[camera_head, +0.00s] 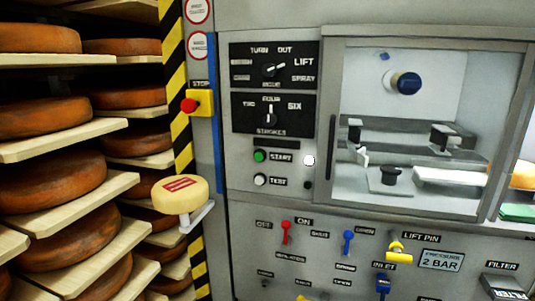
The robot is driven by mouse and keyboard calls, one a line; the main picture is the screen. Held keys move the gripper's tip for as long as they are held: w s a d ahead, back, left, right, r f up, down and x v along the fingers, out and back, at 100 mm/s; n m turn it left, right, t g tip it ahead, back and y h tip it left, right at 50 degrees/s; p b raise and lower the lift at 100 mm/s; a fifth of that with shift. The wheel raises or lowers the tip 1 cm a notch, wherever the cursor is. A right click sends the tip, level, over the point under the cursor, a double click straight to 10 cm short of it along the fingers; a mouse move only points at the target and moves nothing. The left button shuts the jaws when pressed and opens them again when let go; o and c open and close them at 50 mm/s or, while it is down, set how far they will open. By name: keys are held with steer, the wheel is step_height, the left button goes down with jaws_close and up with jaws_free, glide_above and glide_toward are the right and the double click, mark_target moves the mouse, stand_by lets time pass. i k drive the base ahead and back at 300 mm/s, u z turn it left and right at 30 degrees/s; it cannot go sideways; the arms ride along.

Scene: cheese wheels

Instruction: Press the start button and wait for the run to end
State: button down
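The green start button (260,156) sits on the grey machine front, left of its START label. A round white light or button (309,160) shows to the right of that label and looks bright. A white test button (261,180) is just below the start button. Behind the window (420,130) are a blue-black knob (404,83) and several metal fittings; no motion can be told from one frame. My gripper is not in view, and nothing touches the start button.
A red stop button (190,105) on a yellow box is at the left. A pale cheese (180,194) rests on a bracket jutting out below it. Racks of orange cheese wheels (58,181) fill the left. Red (286,231) and blue (348,241) levers stick out below.

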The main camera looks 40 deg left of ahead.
mark_target(259, 156)
steer(key=i, duration=0.85)
steer(key=u, duration=1.85)
